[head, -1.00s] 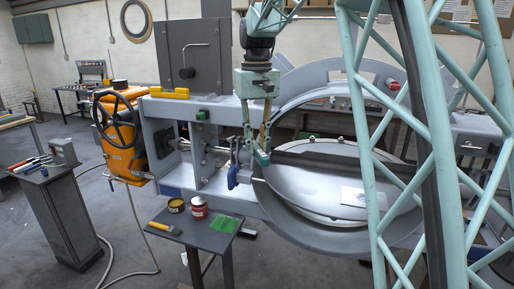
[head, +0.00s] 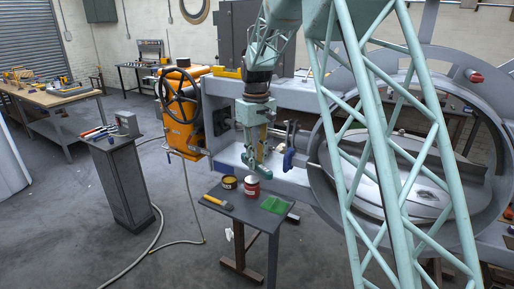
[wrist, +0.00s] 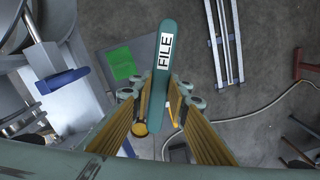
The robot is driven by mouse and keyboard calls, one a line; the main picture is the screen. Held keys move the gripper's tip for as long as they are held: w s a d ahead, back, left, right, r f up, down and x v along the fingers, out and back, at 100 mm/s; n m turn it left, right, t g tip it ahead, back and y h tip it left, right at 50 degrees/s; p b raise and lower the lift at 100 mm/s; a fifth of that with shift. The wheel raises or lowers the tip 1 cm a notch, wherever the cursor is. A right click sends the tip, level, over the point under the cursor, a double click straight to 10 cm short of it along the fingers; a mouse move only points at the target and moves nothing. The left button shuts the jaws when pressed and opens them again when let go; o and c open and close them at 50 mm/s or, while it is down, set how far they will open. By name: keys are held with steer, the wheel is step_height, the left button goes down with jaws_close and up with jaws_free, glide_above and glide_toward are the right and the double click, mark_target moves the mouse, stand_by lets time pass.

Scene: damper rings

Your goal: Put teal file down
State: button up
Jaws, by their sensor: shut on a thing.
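The teal file (wrist: 166,50), with a white FILE label, is in my gripper (wrist: 160,95) in the wrist view. The yellow-sided fingers are shut on it, and its handle sticks out past the fingertips. In the head view my gripper (head: 258,165) hangs in front of the grey machine frame, above and behind the small dark table (head: 245,209). The file is hard to tell apart from the teal gripper parts there.
The small table holds a yellow can (head: 229,182), a red can (head: 252,188), a green cloth (head: 274,205) and a yellow-handled brush (head: 216,201). A dark pedestal (head: 125,180) with hand tools stands left. A large ring (head: 470,130) is at right. Floor between is clear, except a hose.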

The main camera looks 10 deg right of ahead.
steer(key=w+f+n, duration=0.3)
steer(key=f+n, duration=0.2)
steer(key=f, duration=1.5)
steer(key=shift+a+f, duration=0.3)
steer(key=shift+a, duration=0.1)
steer(key=shift+f, duration=0.1)
steer(key=shift+f+b, duration=1.3)
steer(key=shift+f, duration=1.85)
steer(key=o, duration=0.5)
steer(key=shift+o, duration=0.6)
steer(key=o, duration=0.4)
